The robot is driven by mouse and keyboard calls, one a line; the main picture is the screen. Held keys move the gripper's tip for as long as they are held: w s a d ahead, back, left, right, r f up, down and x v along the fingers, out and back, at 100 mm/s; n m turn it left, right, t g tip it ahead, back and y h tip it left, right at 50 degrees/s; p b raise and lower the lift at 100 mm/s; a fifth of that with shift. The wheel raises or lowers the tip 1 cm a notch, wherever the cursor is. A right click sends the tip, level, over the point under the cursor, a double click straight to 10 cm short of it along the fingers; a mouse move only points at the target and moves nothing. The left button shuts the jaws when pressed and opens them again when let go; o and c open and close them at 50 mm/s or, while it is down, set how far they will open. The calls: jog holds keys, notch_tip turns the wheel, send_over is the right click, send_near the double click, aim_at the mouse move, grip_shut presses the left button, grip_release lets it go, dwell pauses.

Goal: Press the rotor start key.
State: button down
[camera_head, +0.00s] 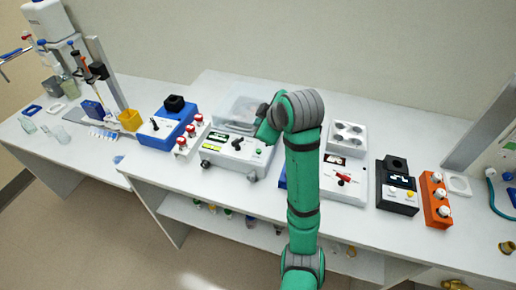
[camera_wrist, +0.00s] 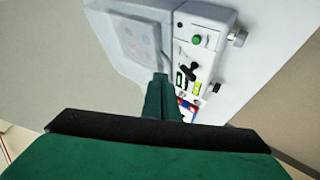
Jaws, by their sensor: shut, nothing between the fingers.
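A white machine with a clear lid (camera_head: 239,104) and a sloped front panel stands on the bench, left of my arm. Its panel has a black knob (camera_head: 237,144) and a round green key (camera_head: 258,152). In the wrist view the green key (camera_wrist: 196,39) sits at one end of the panel, with the black knob (camera_wrist: 188,71) beside it. My gripper (camera_wrist: 160,78) is shut and empty, over the machine near the lid and panel edge. It looks apart from the green key. In the head view my arm partly hides the machine's right side.
A blue device (camera_head: 167,128) and red-knobbed valves (camera_head: 191,133) stand left of the machine. Right of my arm are a white device with a red lever (camera_head: 344,180), a black unit (camera_head: 397,190) and an orange block (camera_head: 436,202). The bench front edge is mostly clear.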

send_over(259, 151)
jog(key=f, duration=0.5)
jog(key=s+f, duration=0.1)
jog(key=f, duration=0.1)
jog(key=shift+d+f, duration=0.3)
jog(key=shift+a+f, duration=0.15)
jog(key=shift+f, duration=0.45)
dwell(0.6)
jog(key=shift+f, duration=0.1)
dwell(0.8)
jog(key=shift+f, duration=0.35)
